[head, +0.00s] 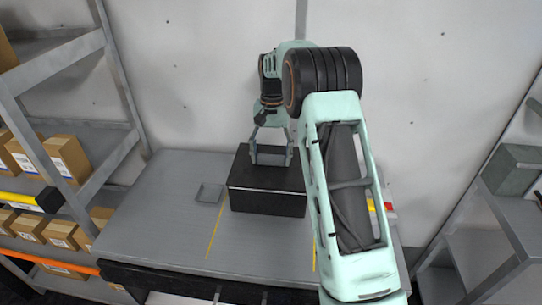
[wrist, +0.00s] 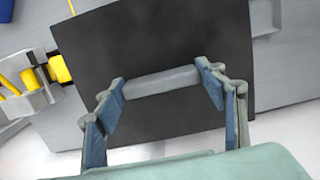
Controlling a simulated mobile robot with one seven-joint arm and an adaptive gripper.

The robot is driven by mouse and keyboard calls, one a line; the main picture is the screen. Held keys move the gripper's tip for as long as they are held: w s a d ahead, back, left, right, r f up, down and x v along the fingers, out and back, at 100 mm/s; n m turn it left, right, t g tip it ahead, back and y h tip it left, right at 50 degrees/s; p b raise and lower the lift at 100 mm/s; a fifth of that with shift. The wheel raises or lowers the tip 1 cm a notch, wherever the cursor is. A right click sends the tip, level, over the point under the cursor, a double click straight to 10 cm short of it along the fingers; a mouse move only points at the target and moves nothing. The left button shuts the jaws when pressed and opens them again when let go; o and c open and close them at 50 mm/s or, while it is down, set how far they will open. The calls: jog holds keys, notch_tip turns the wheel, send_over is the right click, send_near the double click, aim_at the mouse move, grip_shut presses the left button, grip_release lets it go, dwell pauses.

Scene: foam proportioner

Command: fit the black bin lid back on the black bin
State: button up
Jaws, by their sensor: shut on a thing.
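The black bin (head: 267,204) stands on the grey table, its front face showing. The black bin lid (head: 250,176) lies level over the bin's top; I cannot tell whether it is fully seated or slightly above the rim. In the wrist view the lid (wrist: 165,55) is a dark square plate with a grey bar handle (wrist: 161,83). My gripper (head: 270,157) is above the lid, its fingers shut on the ends of the handle. The gripper also shows in the wrist view (wrist: 163,86). The bin's body is hidden under the lid there.
A small grey tray (head: 208,193) lies left of the bin on the table (head: 165,215). Yellow lines (head: 215,232) mark the tabletop. A holder with yellow items (wrist: 30,85) shows in the wrist view. Shelves with cardboard boxes (head: 68,157) stand left; a wall is behind.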

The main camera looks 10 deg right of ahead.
jog(key=shift+f, duration=0.1)
jog(key=o, duration=1.2)
jog(key=shift+o, duration=0.2)
notch_tip(320, 180, up, 12)
jog(key=w, duration=0.1)
jog(key=shift+w+d, duration=0.15)
jog(key=shift+d, duration=0.1)
